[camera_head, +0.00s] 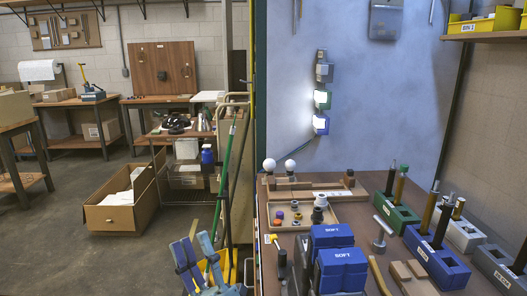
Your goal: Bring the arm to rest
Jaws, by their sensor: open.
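My gripper and arm do not show in the head view. Lamp parts stand on the brown worktable (345,212). Two round white bulbs (269,164) sit upright at the back left of the table, by a wooden tray (263,209) with several small round parts. A green block (397,213), a blue block (437,262) and grey blocks hold upright rods or tools at the right. On the blue-grey panel behind, lit white lamps (321,122) hang in a column.
A yellow bin (484,25) sits on a shelf at upper right. Long-handled tools (226,185) lean left of the table, above a yellow and blue item. An open cardboard box (121,212) lies on the floor. Floor in front of it is clear. Workbenches stand at the back left.

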